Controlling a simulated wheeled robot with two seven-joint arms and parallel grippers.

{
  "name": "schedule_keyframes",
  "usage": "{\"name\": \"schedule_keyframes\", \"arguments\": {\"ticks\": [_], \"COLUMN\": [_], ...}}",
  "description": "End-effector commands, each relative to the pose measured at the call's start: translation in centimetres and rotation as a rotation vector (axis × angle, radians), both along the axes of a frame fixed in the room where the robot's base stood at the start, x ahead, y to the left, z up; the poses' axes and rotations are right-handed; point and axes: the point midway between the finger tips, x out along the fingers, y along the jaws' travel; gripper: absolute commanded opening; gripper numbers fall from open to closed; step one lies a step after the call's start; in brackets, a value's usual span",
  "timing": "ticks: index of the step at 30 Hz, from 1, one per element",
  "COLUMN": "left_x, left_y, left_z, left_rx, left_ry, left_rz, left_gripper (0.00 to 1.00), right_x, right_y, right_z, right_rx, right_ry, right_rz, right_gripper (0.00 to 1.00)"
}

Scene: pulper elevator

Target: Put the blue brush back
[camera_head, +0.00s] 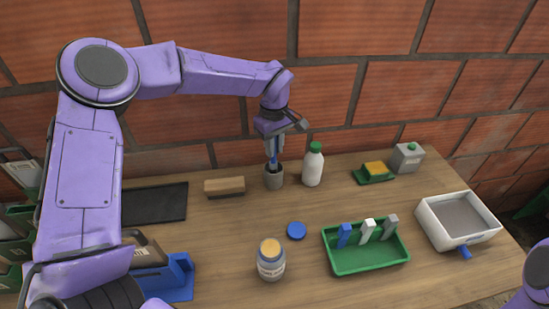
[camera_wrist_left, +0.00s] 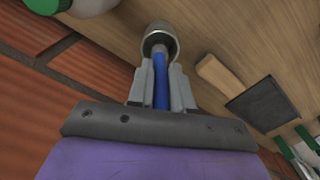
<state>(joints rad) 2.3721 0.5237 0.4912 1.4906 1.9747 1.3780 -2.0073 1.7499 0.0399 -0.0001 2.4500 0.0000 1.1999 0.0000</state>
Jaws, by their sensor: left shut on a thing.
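The blue brush shows as a blue shaft (camera_wrist_left: 160,82) between the fingers of my left gripper (camera_wrist_left: 162,88) in the left wrist view. My left gripper, also in the head view (camera_head: 273,152), is shut on it and points down at the back of the table. The brush's lower end goes into the mouth of a small grey cup (camera_head: 273,180). The cup also shows beyond the fingertips in the left wrist view (camera_wrist_left: 159,36). The brush's lower tip is hidden inside the cup. My right gripper is not in view.
A white bottle with a green cap (camera_head: 313,167) stands close right of the cup. A wooden-backed brush (camera_head: 224,185) lies left. A jar (camera_head: 271,261), blue lid (camera_head: 296,230) and green tray (camera_head: 368,264) are in front. A white box (camera_head: 428,230) stands right.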

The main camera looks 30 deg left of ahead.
Motion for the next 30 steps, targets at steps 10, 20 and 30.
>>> {"name": "schedule_keyframes", "arguments": {"ticks": [10, 20, 30], "left_x": [0.0, 0.0, 0.0], "left_y": [0.0, 0.0, 0.0], "left_z": [-3.6, -3.8, -3.1], "left_rx": [0.000, 0.000, -0.001], "left_ry": [0.001, 0.001, 0.000], "left_rz": [0.000, 0.000, 0.001], "left_gripper": [0.00, 0.45, 0.45], "right_x": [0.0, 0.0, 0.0], "right_y": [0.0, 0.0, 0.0], "right_z": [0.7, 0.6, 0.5], "right_rx": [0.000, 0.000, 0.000], "right_ry": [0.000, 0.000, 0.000], "right_rz": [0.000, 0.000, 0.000], "right_gripper": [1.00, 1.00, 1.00]}}
